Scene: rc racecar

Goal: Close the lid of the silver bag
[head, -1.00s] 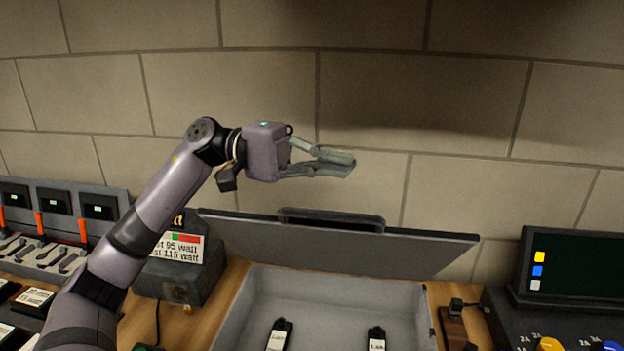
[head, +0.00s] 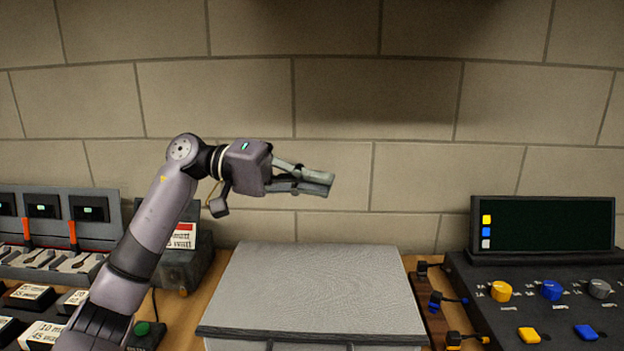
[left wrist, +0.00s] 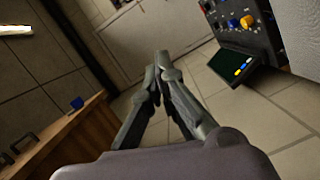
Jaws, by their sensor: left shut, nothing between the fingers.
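The silver bag (head: 315,290) is a grey case on the wooden bench, in the lower middle of the head view. Its lid lies down flat over the body, so the inside is hidden. My left gripper (head: 332,184) is above and behind the lid, apart from it, in front of the tiled wall. Its fingers are shut and empty. In the left wrist view the fingers (left wrist: 158,72) meet with nothing between them. My right gripper does not show.
A control panel with a dark screen (head: 543,224) and coloured knobs stands right of the bag. Small connectors (head: 436,300) lie between them. A charger box (head: 187,262) and a switch panel (head: 60,225) stand on the left, partly behind my left arm.

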